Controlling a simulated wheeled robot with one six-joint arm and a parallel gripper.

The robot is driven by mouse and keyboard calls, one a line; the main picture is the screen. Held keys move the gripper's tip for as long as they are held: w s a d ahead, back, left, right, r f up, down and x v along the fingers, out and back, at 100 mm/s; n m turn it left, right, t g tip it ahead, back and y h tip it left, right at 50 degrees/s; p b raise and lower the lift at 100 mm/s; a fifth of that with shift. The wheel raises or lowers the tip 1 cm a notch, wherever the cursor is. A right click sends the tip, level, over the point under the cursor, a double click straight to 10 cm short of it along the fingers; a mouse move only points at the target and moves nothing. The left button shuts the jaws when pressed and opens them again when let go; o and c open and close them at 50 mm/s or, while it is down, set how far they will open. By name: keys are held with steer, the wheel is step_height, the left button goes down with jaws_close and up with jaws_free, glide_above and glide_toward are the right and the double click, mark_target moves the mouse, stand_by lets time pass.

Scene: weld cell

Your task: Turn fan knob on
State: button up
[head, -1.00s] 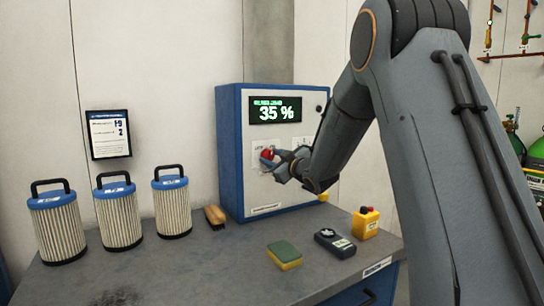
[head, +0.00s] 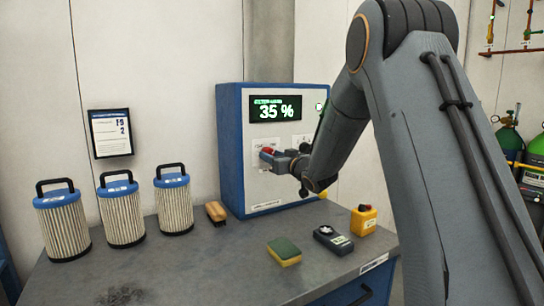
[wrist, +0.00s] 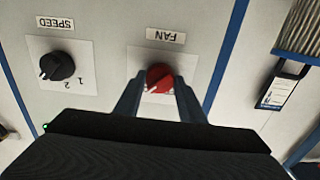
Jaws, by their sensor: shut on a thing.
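The blue-and-white control box (head: 230,160) stands at the back of the bench, its display (head: 275,108) reading 35 %. The red fan knob (wrist: 159,77) sits on a white plate under the FAN label (wrist: 166,36), which appears upside down in the wrist view. A small green light (head: 319,106) glows right of the display.
Several blue-topped filters (head: 123,212) and a brush (head: 215,212) stand left of the box. A sponge (head: 284,251), a handheld meter (head: 333,240) and a yellow button box (head: 364,219) lie in front.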

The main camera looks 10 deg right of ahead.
stand_by(0.3)
steer(key=o, duration=1)
steer(key=shift+o, duration=0.2)
steer(key=b+v, duration=0.1)
steer(key=v, duration=0.6)
steer(key=shift+s+b, duration=0.35)
steer(key=shift+b, duration=0.05)
steer(key=shift+d, duration=0.1)
